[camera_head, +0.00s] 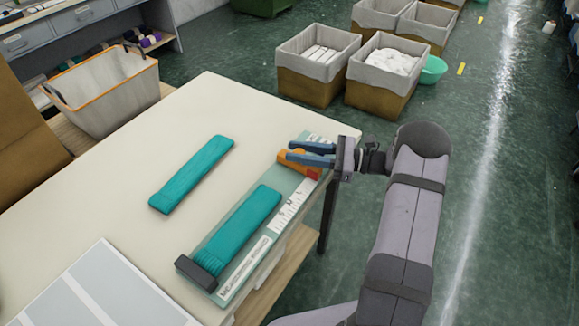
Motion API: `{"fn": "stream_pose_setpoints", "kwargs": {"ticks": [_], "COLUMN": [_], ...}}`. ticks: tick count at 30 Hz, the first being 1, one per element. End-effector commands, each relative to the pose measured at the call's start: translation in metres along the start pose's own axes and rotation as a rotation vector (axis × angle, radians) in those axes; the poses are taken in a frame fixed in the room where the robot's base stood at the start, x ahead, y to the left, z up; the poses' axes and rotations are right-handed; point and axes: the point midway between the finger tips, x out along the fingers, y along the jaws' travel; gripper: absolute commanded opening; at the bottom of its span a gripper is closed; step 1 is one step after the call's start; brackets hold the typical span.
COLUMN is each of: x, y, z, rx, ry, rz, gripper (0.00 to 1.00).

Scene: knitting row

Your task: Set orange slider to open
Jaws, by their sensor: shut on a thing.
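The orange slider (291,159) sits near the far right end of a pale green measuring board (227,289) on the table. My gripper (296,153) reaches in from the right with its blue fingers around the slider and is shut on it. The fingers hide part of the slider. A red-orange piece (308,172) shows just in front of the fingers. A teal knitted strip (238,230) lies along the board, with its near end at a dark block (196,273). The slider is apart from the strip's far end.
A second teal strip (191,174) lies on the table (130,205) to the left. A grey panelled sheet (92,292) lies at the near left. A white basket (105,88) stands beyond the table. Lined boxes (312,88) stand on the floor behind.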

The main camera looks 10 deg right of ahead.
Motion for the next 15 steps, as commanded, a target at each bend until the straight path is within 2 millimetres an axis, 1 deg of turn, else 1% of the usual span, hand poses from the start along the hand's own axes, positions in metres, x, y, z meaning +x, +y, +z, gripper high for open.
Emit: {"fn": "stream_pose_setpoints", "kwargs": {"ticks": [3,12,13,14,15], "x": [-0.0034,-0.0045,-0.0046,-0.0046,-0.0045], "y": [-0.0077,-0.0102,-0.0104,-0.0103,-0.0101], "z": [-0.0007,0.0011,0.0012,0.0013,0.0013], "rx": [-0.001,-0.001,-0.002,-0.002,-0.002], "ry": [0.000,0.001,0.001,0.001,0.001], "rz": [-0.002,-0.008,-0.008,-0.008,-0.008], "gripper": [0.00,0.00,0.28,0.35,0.45]}}
